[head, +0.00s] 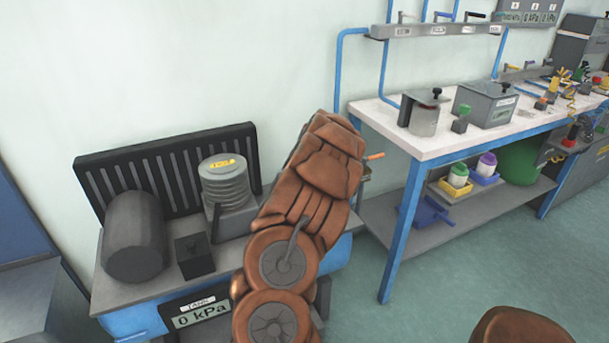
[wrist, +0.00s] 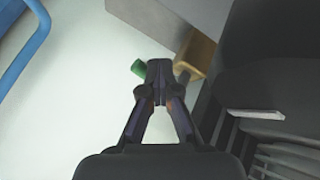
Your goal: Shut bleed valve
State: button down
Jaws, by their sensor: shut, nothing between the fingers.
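My gripper (wrist: 158,72) is shut and empty in the wrist view. In the wrist view a green tip (wrist: 138,68) shows just left of the fingertips, partly behind them; I cannot tell whether they touch. A brass-coloured block (wrist: 197,52) with a short dark stem is just right of the fingertips. In the head view my brown arm hides the gripper. An orange handle end (head: 374,156) sticks out to the right behind the arm. The bleed valve is not labelled in view, so I cannot tell which fitting it is or how far it is turned.
A grey-topped cart (head: 155,290) holds a black cylinder (head: 134,238), a finned unit (head: 224,180) and a dark finned panel (head: 100,172). Its display (head: 203,313) reads 0 kPa. A white-topped bench (head: 381,116) with blue legs stands to the right. Open floor (head: 450,270) lies in front.

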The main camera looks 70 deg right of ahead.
jog(key=shift+w+d+r+b, duration=0.1)
jog(key=shift+w+d+b, duration=0.05)
jog(key=shift+d+b, duration=1.45)
jog(key=shift+a, duration=0.1)
jog(key=shift+r, duration=0.1)
